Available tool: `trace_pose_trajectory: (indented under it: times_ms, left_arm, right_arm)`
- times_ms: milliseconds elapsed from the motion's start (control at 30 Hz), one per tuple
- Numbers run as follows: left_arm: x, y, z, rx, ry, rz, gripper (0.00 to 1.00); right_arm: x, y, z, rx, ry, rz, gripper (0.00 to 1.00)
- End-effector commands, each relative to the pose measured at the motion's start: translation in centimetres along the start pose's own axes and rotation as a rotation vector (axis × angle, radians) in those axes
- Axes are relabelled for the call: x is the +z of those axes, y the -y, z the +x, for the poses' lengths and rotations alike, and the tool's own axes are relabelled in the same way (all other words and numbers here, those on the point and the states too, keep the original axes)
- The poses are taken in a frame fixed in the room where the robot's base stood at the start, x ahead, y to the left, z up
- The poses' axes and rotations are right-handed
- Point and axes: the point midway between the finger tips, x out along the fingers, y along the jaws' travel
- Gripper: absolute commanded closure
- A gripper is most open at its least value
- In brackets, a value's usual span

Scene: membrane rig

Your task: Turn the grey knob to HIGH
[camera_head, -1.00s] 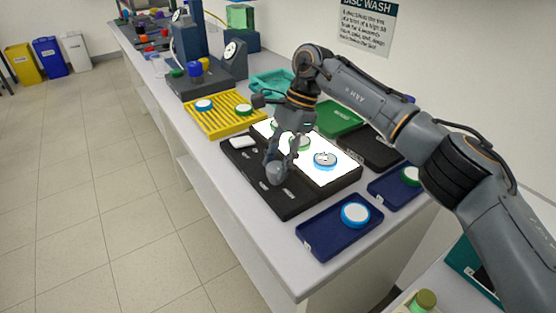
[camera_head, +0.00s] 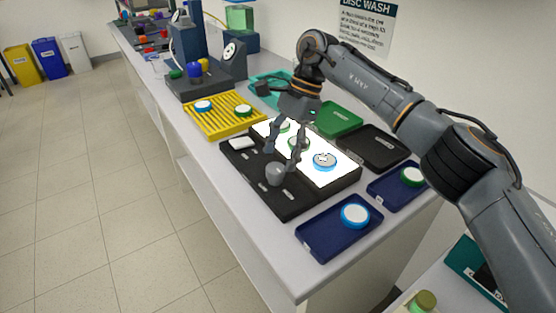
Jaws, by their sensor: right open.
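The grey knob (camera_head: 274,174) stands on the black front part of the light box (camera_head: 288,203), which has a lit white panel (camera_head: 322,177). Small pale labels lie around the knob; they are too small to read, so its setting cannot be told. My right gripper (camera_head: 280,159) is open and points down just above and behind the knob, its fingers apart and clear of the knob's top as far as I can see. My left gripper is not in view.
Discs with blue or green rims lie on the lit panel. A yellow rack (camera_head: 222,119) stands behind left. Navy trays (camera_head: 318,238) stand in front and right, a green tray (camera_head: 338,119) and a black tray (camera_head: 378,146) behind. A white block (camera_head: 242,143) sits left of the knob.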

Motion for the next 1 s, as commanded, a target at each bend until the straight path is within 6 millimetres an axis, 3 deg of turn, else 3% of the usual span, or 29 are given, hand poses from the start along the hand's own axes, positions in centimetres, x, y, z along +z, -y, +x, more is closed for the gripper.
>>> trace_pose_trajectory:
  times_ms: [200, 400, 600, 1000]
  left_arm:
    - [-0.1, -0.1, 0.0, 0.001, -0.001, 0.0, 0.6]
    - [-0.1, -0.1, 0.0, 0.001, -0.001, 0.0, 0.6]
    - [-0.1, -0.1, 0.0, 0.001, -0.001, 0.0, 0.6]
    - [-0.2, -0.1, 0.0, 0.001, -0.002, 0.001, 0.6]
  right_arm:
    - [0.1, 0.1, -5.2, -0.004, -0.001, 0.001, 0.37]
    - [0.0, 0.1, -8.1, -0.002, 0.0, 0.001, 0.37]
    - [0.0, 0.0, -9.2, -0.001, 0.0, -0.001, 0.37]
    - [0.0, 0.0, -9.3, -0.001, 0.0, -0.001, 0.37]
